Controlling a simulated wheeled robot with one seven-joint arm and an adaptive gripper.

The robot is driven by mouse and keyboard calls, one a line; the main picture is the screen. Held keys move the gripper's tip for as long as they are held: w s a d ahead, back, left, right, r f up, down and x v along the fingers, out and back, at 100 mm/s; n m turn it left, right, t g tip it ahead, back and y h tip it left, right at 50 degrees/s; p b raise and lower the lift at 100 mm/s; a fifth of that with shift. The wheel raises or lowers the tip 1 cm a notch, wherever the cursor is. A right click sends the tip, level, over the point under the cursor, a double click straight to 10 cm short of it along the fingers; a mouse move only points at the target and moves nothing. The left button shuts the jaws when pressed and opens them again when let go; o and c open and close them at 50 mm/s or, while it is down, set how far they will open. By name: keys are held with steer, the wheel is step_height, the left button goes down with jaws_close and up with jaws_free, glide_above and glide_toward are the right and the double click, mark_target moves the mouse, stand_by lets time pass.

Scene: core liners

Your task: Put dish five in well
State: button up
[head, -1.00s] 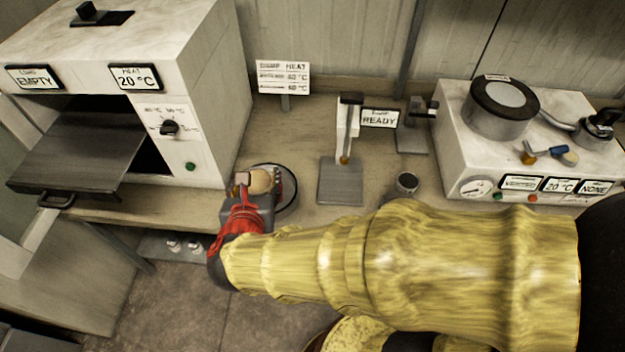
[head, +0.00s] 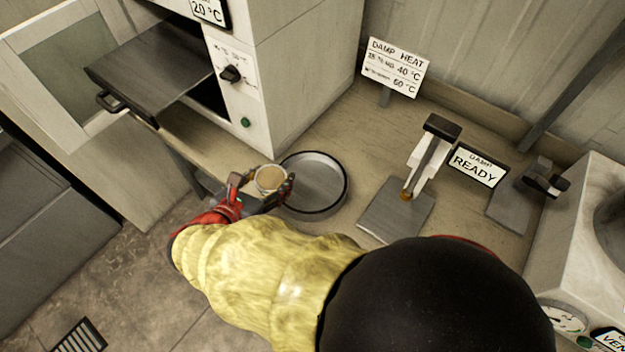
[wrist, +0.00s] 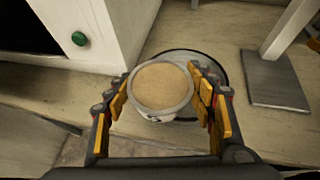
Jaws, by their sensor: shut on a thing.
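A small round dish (wrist: 162,87) with tan contents and a pale rim is between my gripper's fingers in the wrist view. A dark mark shows on its front side, too small to read. It also shows in the head view (head: 271,179). My gripper (head: 262,190) is shut on the dish and holds it level, at the left side of a round grey pan (head: 316,207) on the bench. In the wrist view the pan's rim (wrist: 222,67) shows behind the dish. I cannot tell which thing is the well.
A white oven (head: 290,60) with its dark tray (head: 150,70) out stands at the left. A small press stand (head: 397,210) is right of the pan, with a READY sign (head: 475,167). A DAMP HEAT sign (head: 395,68) stands at the back.

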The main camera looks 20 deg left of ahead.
steer(key=w+d+f+b, duration=0.2)
steer(key=w+d+f, duration=0.1)
steer(key=w, duration=0.2)
steer(key=b, duration=0.3)
glide_above(310, 186)
step_height(310, 186, down, 6)
steer(key=shift+s+r, duration=0.1)
step_height(310, 186, down, 3)
steer(key=shift+f+b, duration=0.15)
steer(key=shift+b, duration=1)
steer(key=o, duration=0.8)
steer(key=shift+f, duration=0.1)
steer(key=o, duration=0.5)
steer(key=shift+c, duration=0.2)
